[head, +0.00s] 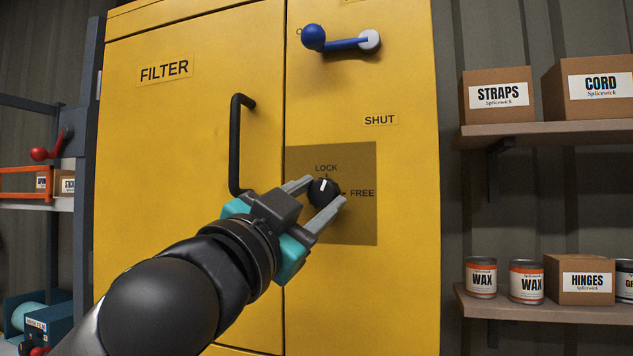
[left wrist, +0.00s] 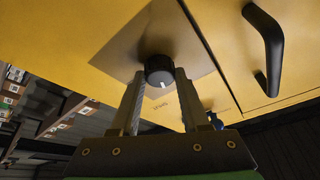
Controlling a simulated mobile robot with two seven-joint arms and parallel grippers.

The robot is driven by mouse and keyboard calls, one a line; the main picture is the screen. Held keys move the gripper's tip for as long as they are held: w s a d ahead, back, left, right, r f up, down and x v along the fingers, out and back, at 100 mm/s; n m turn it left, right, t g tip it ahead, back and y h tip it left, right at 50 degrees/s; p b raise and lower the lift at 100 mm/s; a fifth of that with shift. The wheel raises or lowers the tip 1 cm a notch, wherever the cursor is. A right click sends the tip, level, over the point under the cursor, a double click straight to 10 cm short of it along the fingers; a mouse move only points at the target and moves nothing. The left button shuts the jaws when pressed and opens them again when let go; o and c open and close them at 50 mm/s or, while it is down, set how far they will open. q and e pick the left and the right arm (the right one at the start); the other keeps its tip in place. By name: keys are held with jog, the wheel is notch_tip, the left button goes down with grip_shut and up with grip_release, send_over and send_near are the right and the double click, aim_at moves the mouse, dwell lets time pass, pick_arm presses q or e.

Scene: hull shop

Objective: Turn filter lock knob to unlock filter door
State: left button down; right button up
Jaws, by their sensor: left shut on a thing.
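The filter lock knob (head: 323,191) is a small black round knob with a white mark, on a darker square panel (head: 358,222) of the yellow cabinet. LOCK is printed above it and FREE to its right. In the head view the white mark points up, toward LOCK. My left gripper (head: 320,193) has its fingers on both sides of the knob and is shut on it. The left wrist view also shows the knob (left wrist: 159,70) between the fingertips. The filter door (head: 185,130), labelled FILTER, looks closed and has a black bar handle (head: 237,145). My right gripper is not in view.
A blue lever (head: 340,42) sits above the panel, near a SHUT label (head: 380,120). Shelves at the right hold boxes and wax cans (head: 526,281). At the left is a rack with a red-knobbed lever (head: 45,153) and an orange-edged bin (head: 27,183).

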pick_arm(q)
jog(key=m+g+p, duration=0.1)
jog(key=m+p, duration=0.3)
jog(key=p, duration=0.1)
jog(key=m+g+h+p, duration=0.1)
jog(key=m+g+p, duration=0.1)
jog(key=m+p, duration=0.2)
jog(key=r+m+g+p, duration=0.1)
jog(key=m+g+p, duration=0.1)
jog(key=m+p, duration=0.3)
jog(key=shift+a+h+p, duration=0.2)
jog(key=shift+h+p, duration=0.1)
jog(key=shift+p, duration=0.1)
jog(key=shift+f+m+g+p, duration=0.1)
jog(key=shift+m+g+p, duration=0.3)
jog(key=shift+m+p, duration=0.7)
jog(key=shift+f+m, duration=0.1)
jog(key=shift+m, duration=0.2)
jog(key=shift+w, duration=0.1)
jog(key=shift+c, duration=1.9)
grip_release()
jog(key=shift+a, duration=0.1)
